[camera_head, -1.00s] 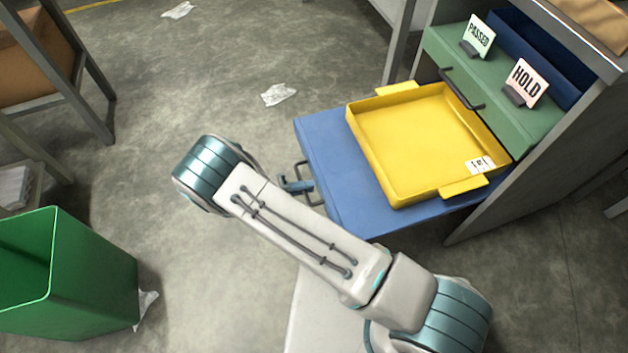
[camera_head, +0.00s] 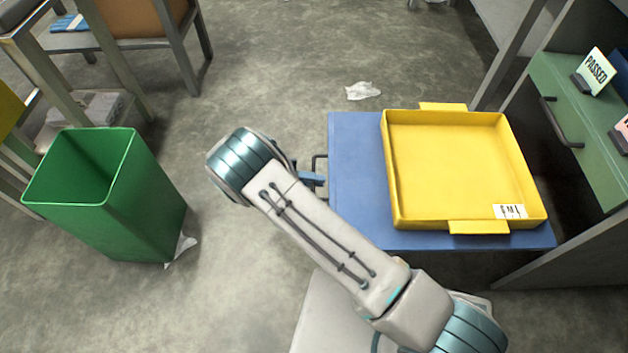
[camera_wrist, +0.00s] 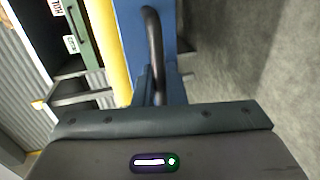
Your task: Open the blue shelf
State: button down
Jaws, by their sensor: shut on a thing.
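The blue shelf (camera_head: 350,165) is pulled out of the grey cabinet and stands over the floor. A dark bar handle (camera_head: 318,165) is on its left edge. A yellow tray (camera_head: 450,165) with a white label lies on the shelf. My gripper (camera_head: 312,179) is at the handle, mostly hidden behind my arm in the head view. In the wrist view the blue finger tips (camera_wrist: 158,92) are closed around the lower part of the dark handle (camera_wrist: 153,45), against the blue shelf front (camera_wrist: 130,30).
A green drawer (camera_head: 575,125) with its own handle and PASSED and HOLD cards is on the right. A green bin (camera_head: 110,200) stands at the left, beside a table and shelf. Crumpled paper (camera_head: 362,91) lies on the floor.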

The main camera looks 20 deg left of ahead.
jog(key=c, duration=1.6)
grip_release()
jog(key=shift+o, duration=0.2)
jog(key=p+v, duration=0.2)
jog(key=v, duration=1.1)
jog(key=shift+s+a, duration=0.15)
jog(key=shift+a, duration=0.2)
